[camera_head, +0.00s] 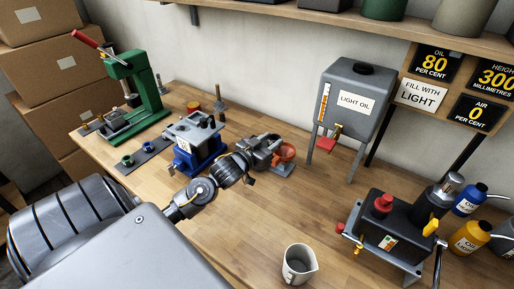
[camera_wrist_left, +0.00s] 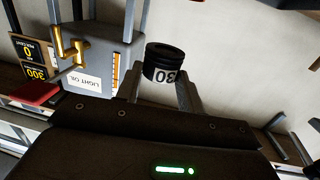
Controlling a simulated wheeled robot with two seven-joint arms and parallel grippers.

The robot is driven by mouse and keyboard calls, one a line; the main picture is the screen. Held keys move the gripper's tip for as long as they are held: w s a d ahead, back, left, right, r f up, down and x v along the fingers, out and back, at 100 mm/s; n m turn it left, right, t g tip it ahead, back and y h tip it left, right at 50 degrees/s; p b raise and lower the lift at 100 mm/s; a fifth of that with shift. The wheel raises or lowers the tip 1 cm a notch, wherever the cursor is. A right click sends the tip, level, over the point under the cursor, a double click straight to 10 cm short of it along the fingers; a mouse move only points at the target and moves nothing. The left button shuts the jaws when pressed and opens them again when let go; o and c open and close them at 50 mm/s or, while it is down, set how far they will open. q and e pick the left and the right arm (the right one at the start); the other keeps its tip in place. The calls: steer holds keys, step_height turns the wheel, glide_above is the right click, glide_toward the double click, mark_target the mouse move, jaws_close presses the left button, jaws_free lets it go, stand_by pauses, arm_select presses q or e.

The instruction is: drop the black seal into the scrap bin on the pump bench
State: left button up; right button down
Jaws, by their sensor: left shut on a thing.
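My left gripper (camera_head: 265,147) reaches in over the middle of the bench. In the left wrist view its two fingers (camera_wrist_left: 165,90) are shut on the black seal (camera_wrist_left: 165,57), a short ribbed black cylinder with a white label reading 30. In the head view I cannot make the seal out clearly among the fingers. An orange cup-like thing (camera_head: 286,152) on a grey base shows right beside the gripper; I cannot tell whether they touch. No container is clearly marked as the scrap bin. My right gripper is not in view.
On the wooden bench (camera_head: 225,235) stand a green press (camera_head: 148,85), a blue vise-like fixture (camera_head: 183,160), a light oil tank (camera_head: 352,95), a grey jug (camera_head: 299,262) and a black pump unit (camera_head: 395,225). Bottles (camera_head: 468,236) stand at the right. The bench between tank and jug is clear.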

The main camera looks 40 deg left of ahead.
arm_select(q)
steer(key=w+a+r+n+y+p, duration=0.25)
steer(key=a+y, duration=0.25)
steer(key=a, duration=0.5)
step_height(320, 180, down, 7)
steer(key=a+b, duration=0.1)
steer(key=b, duration=0.6)
steer(key=shift+n+g, duration=0.4)
steer(key=shift+n, duration=0.05)
steer(key=shift+s+a+r, duration=0.1)
steer(key=o, duration=1)
steer(key=b+v, duration=0.3)
steer(key=v, duration=0.7)
steer(key=shift+s+d, duration=0.2)
steer(key=shift+s, duration=0.15)
